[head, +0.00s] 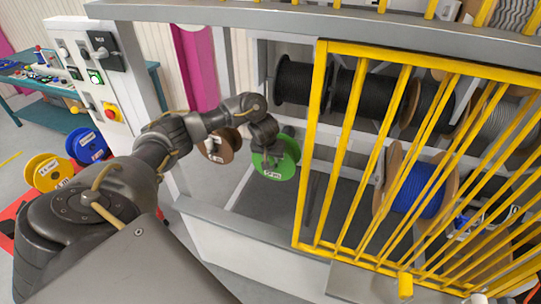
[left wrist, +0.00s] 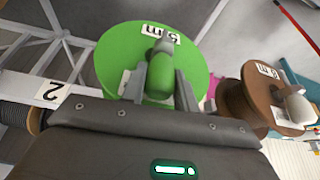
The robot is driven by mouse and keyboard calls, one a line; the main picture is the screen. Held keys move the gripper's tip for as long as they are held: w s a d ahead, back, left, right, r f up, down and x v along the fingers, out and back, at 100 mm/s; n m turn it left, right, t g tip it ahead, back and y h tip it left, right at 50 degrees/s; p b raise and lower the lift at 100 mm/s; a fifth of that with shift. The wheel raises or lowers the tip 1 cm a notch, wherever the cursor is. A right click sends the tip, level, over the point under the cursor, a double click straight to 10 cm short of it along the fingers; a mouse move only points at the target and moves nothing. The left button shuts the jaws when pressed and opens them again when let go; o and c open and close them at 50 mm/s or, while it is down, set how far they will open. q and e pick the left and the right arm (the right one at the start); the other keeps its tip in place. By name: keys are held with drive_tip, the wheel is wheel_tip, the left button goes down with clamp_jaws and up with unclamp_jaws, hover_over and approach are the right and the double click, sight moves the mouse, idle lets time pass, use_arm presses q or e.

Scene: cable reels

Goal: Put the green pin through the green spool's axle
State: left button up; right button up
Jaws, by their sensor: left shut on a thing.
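The green spool (head: 283,165) hangs inside the cage's open left part in the head view, with a white label on its rim. In the left wrist view its round green face (left wrist: 112,60) fills the upper middle. My left gripper (head: 268,148) is right in front of the spool. Its two grey fingers (left wrist: 161,88) are shut on the green pin (left wrist: 160,78), which points at the middle of the spool's face. The pin hides the spool's centre, so I cannot tell how deep it sits in the axle. My right gripper is not in view.
A brown spool (head: 221,148) with a grey knob hangs beside the green one. A yellow barred gate (head: 312,140) stands close on the right, before black reels and a blue reel (head: 420,190). Yellow (head: 47,172) and blue (head: 87,146) spools are at far left.

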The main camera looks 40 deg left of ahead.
use_arm(q)
drive_tip(key=o, duration=1)
drive_tip(key=shift+o, duration=0.2)
drive_tip(key=v, duration=1)
drive_tip(key=shift+s+r, duration=0.15)
drive_tip(key=shift+r, duration=0.2)
drive_tip(key=shift+d, duration=0.1)
